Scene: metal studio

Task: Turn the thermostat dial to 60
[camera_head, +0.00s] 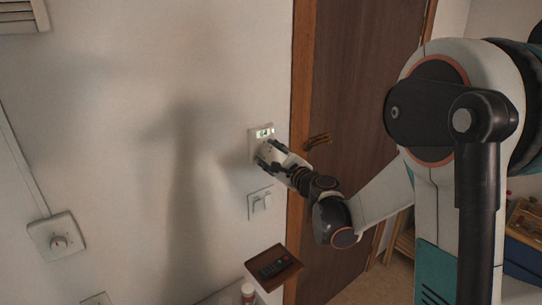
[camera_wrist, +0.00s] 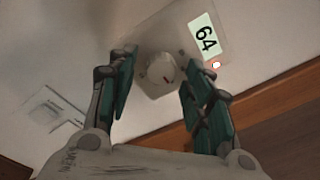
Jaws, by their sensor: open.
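The thermostat (camera_head: 257,134) is a pale square unit on the wall beside the door frame. It also shows in the wrist view (camera_wrist: 150,88), where its lit display (camera_wrist: 205,38) reads 64. A small red light sits by the display. My gripper (camera_head: 263,156) is at the lower part of the thermostat in the head view. In the wrist view my gripper (camera_wrist: 158,68) has its green-padded fingers apart, one on each side of the dial, with visible gaps. I cannot tell how far the fingertips are from the wall.
A light switch (camera_head: 260,203) is below the thermostat. A small shelf (camera_head: 282,282) with a dark remote (camera_head: 275,267) is below. The brown door (camera_head: 355,100) with its handle (camera_head: 317,140) is to the right.

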